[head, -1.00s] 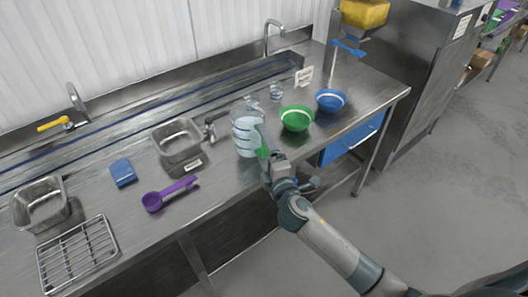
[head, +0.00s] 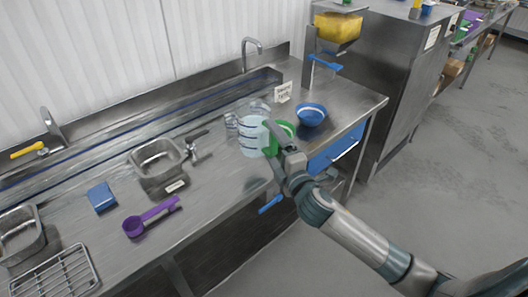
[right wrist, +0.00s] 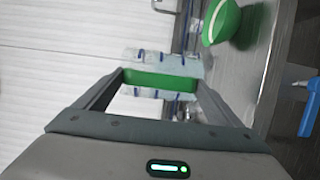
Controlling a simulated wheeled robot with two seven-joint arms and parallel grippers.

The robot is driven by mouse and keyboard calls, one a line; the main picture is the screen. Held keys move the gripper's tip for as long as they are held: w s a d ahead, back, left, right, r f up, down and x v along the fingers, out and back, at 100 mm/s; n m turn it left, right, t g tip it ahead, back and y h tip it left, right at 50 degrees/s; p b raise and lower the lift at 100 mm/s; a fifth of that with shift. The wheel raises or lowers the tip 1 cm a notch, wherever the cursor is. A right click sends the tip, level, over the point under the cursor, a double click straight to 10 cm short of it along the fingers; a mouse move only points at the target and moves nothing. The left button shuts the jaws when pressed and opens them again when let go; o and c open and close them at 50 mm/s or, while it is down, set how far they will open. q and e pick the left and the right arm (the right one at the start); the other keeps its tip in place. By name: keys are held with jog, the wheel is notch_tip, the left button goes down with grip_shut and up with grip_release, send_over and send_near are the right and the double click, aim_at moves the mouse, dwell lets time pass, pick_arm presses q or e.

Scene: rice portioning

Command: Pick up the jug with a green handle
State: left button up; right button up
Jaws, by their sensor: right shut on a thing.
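The clear jug (head: 252,139) with blue bands and pale contents is over the bench, in front of the green bowl in the head view. Its green handle (right wrist: 158,80) lies between the fingers in the right wrist view, with the banded jug body (right wrist: 160,61) beyond it. My right gripper (head: 273,138) is shut on the green handle. The jug looks roughly upright and seems held above the bench top. My left gripper is not in view.
The green bowl (right wrist: 223,22) is close beside the jug; a blue bowl (head: 311,115) stands right of it. Clear containers (head: 231,126) are close behind the jug. A purple scoop (head: 150,217), blue sponge (head: 101,197) and steel pan (head: 155,161) are left.

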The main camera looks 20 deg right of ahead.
jog(key=shift+s+d+r+b, duration=0.1)
jog(key=shift+d+r+b, duration=0.15)
jog(key=shift+d+r, duration=0.55)
jog(key=shift+s+d+r+b, duration=0.15)
jog(key=shift+d+r, duration=0.3)
jog(key=shift+d, duration=0.55)
jog(key=shift+d+r, duration=0.1)
jog(key=s+a+f+b, duration=0.4)
jog(key=s+a, duration=0.6)
jog(key=shift+a, duration=0.35)
jog(key=shift+w, duration=0.1)
